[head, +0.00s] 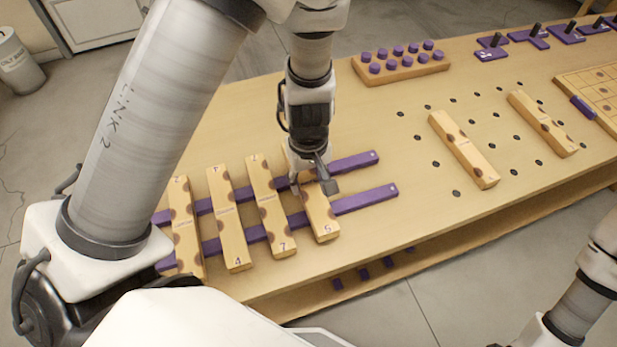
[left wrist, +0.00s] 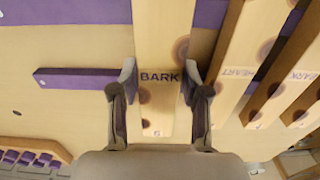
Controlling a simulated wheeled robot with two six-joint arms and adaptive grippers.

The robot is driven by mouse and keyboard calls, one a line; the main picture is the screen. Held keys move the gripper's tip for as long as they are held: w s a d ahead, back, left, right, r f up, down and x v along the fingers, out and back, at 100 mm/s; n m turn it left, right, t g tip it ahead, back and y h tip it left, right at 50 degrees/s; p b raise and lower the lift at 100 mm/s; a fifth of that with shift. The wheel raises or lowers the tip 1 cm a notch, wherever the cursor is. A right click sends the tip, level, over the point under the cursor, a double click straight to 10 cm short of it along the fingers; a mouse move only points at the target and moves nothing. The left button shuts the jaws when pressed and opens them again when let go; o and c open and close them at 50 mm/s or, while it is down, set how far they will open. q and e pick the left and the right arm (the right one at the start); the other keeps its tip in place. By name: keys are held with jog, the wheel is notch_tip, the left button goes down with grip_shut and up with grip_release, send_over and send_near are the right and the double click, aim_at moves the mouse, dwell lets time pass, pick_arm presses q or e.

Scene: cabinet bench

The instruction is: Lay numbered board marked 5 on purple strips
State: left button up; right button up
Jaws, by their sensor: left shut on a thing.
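The wooden board marked 5 (head: 322,219) lies across or just above the two purple strips, at the right end of a row of boards. My left gripper (head: 312,180) is shut on its far part from above and covers some of it. In the left wrist view the fingers (left wrist: 160,78) flank the board (left wrist: 158,108) at the word BARK. The far purple strip (head: 357,162) and near purple strip (head: 368,200) stick out to the right, bare. I cannot tell whether the board touches them. My right gripper is out of view.
Boards marked 7 (head: 266,200) and 4 (head: 227,222), and another board (head: 187,240), lie across the strips to the left. Two boards (head: 465,150) (head: 541,122) lie among dark holes to the right. A block with purple pegs (head: 402,68) stands at the back.

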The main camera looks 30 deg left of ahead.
pick_arm(q)
jog(key=shift+f, duration=0.1)
jog(key=shift+f+b, duration=0.45)
jog(key=shift+b, duration=0.1)
jog(key=shift+f, duration=0.15)
dwell(0.8)
jog(key=o, duration=1.3)
notch_tip(320, 180, up, 8)
jog(key=p, duration=0.7)
